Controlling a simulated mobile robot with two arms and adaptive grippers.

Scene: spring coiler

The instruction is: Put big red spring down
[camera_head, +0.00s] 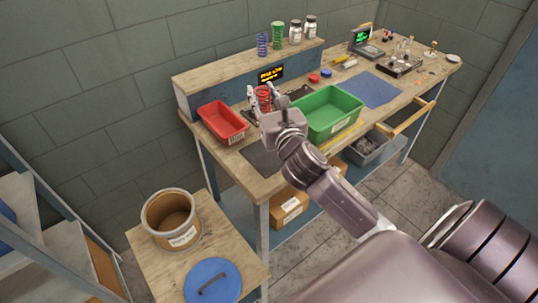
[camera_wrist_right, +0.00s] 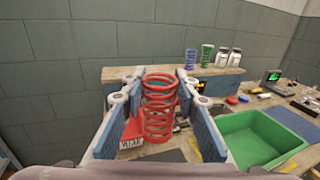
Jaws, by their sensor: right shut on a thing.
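The big red spring (camera_head: 263,97) is upright between the fingers of my right gripper (camera_head: 267,101), over the workbench (camera_head: 256,182) between the red bin and the green bin. In the right wrist view the red spring (camera_wrist_right: 160,104) stands between the blue pads of my right gripper (camera_wrist_right: 158,112), which is shut on it. The fingers hide parts of its sides. I cannot tell whether its lower end touches the bench. My left gripper is not in view.
A red bin (camera_head: 222,121) stands to the left and a green bin (camera_head: 329,112) to the right. A dark mat (camera_head: 262,160) lies in front. The raised shelf (camera_head: 225,72) behind holds a blue spring (camera_head: 262,45), a green spring (camera_head: 278,35) and jars (camera_head: 310,27).

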